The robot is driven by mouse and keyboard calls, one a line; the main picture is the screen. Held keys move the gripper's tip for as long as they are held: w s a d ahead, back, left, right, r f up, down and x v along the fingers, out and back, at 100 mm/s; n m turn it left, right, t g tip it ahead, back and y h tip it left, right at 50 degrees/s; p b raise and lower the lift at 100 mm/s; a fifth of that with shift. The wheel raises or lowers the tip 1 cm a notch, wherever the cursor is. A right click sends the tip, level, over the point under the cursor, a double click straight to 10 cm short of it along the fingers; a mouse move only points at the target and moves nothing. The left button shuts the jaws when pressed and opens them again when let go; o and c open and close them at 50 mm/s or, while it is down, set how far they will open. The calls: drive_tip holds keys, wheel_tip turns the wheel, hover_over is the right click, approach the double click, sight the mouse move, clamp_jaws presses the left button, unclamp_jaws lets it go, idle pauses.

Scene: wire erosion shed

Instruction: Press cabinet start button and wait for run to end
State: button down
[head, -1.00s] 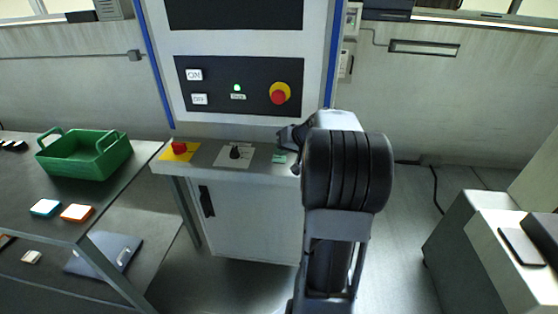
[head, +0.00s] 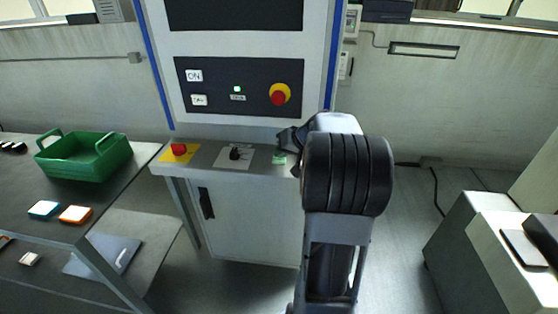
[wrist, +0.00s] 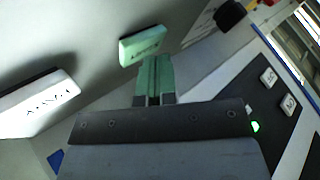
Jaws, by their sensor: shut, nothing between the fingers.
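The cabinet (head: 240,215) stands ahead, with a sloped ledge along its front. On the ledge is a small green button (head: 279,159); in the wrist view it is a green block (wrist: 143,45) with lettering too blurred to read. My gripper (wrist: 153,62) is shut and empty, its green fingertips close to the lower edge of that block. I cannot tell whether they touch it. A white lettered block (wrist: 38,102) lies left of the fingers in the wrist view. A green lamp (head: 237,89) is lit on the black panel. My arm hides the ledge's right end in the head view.
The ledge also carries a red button (head: 179,149) on yellow and a black selector knob (head: 235,153). A red emergency stop (head: 279,94) sits on the panel. A green basket (head: 84,170) stands on the left table. A grey box (head: 470,235) stands at right.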

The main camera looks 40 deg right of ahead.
drive_tip(key=shift+f, duration=0.2)
drive_tip(key=shift+r, duration=0.2)
idle(0.3)
drive_tip(key=shift+r, duration=0.65)
drive_tip(key=shift+r+p, duration=1.6)
drive_tip(key=shift+r, duration=0.95)
